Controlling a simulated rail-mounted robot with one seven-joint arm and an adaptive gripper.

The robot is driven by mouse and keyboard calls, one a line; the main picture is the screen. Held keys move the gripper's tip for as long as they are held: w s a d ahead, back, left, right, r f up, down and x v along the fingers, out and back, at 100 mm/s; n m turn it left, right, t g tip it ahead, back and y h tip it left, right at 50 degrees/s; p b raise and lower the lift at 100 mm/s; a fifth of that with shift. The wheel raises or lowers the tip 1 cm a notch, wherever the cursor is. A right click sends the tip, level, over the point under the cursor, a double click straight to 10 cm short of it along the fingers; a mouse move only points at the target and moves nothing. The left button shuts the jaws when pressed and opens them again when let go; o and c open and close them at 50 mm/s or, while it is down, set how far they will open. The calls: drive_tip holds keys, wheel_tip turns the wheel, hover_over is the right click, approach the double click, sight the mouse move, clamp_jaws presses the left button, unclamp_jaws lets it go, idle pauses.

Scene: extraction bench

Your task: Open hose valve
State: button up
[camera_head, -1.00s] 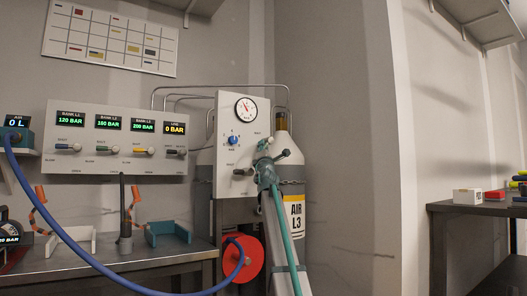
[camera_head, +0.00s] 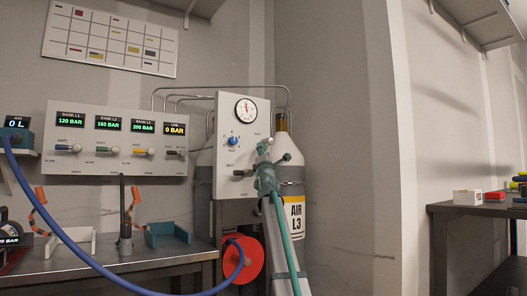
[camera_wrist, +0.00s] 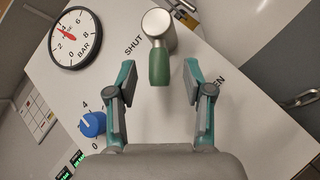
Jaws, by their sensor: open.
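The hose valve in the wrist view has a silver hub (camera_wrist: 158,22) and a green handle (camera_wrist: 159,66). The handle points down in the picture from the hub, with the word SHUT at its left and a partly covered OPEN label at its right. My gripper (camera_wrist: 160,78) is open, with one finger on each side of the handle and a visible gap at both. In the head view my gripper (camera_head: 265,160) is at the right part of the white upright panel (camera_head: 228,112) and mostly hides the valve.
A gauge (camera_wrist: 75,38), a blue knob (camera_wrist: 92,124) and a dark lever (camera_head: 243,172) are on the same panel. An air cylinder (camera_head: 291,170) stands close behind my gripper. A blue hose (camera_head: 62,233) loops to a red reel (camera_head: 253,258). The wall at right is clear.

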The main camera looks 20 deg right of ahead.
drive_tip(key=v, duration=0.9)
drive_tip(key=shift+s+f, duration=0.2)
drive_tip(key=shift+a, duration=0.1)
